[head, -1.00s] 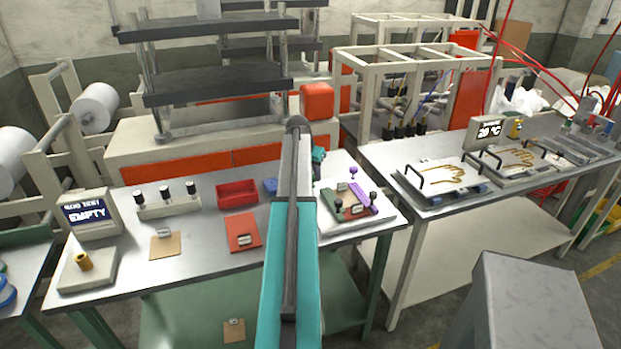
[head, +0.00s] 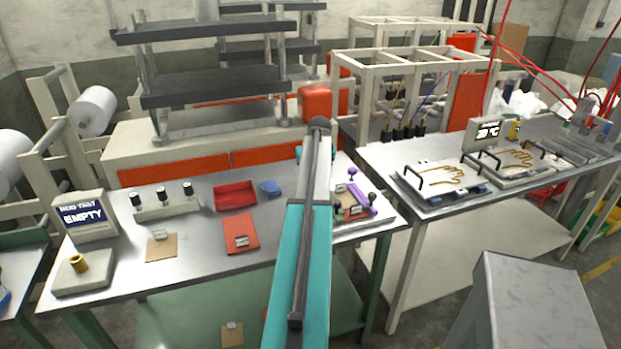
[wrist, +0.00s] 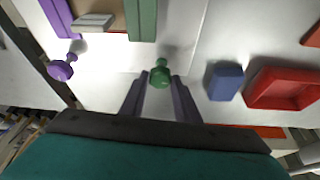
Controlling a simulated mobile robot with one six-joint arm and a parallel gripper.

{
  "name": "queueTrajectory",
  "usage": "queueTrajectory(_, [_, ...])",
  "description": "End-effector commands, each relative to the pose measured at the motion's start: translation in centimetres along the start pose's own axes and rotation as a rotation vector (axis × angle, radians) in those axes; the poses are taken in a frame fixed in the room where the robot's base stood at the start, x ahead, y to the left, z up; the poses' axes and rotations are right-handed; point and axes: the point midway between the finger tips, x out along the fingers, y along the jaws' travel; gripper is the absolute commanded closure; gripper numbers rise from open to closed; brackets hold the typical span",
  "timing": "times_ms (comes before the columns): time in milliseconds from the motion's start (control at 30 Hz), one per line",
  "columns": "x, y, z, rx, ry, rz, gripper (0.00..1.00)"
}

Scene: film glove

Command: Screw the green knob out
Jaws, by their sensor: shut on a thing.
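The green knob (wrist: 160,76) shows in the wrist view at the end of its short stem, between my two fingertips. My gripper (wrist: 160,82) is shut on it. A green bar (wrist: 143,18) lies just beyond the knob; whether the stem is still threaded in cannot be told. A purple knob (wrist: 61,70) stands to the left, near the end of a purple bar (wrist: 56,14). In the head view, my arm hides the green knob and my fingers; the fixture with the purple bar (head: 361,198) shows partly right of the arm.
A blue block (wrist: 224,80) and a red tray (wrist: 285,88) are to the right of my gripper in the wrist view. In the head view, a red board (head: 240,234) and a test stand reading "EMPTY" (head: 84,215) are on the same table (head: 200,262).

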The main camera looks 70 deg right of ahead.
Motion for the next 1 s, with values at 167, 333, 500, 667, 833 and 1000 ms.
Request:
queueTrajectory(167, [0.07,0.45,-0.01,-0.061,0.000,-0.019,0.94])
queueTrajectory(333, [0.05,0.43,-0.02,-0.089,0.000,-0.031,0.94])
queueTrajectory(500, [0.03,0.41,-0.02,-0.096,0.001,-0.034,0.94])
queueTrajectory(667, [0.03,0.40,-0.03,-0.095,0.001,-0.034,0.94])
queueTrajectory(833, [0.03,0.38,-0.02,-0.095,0.001,-0.034,0.56])
queueTrajectory(1000, [0.02,0.25,-0.03,-0.095,0.001,-0.037,0.52])
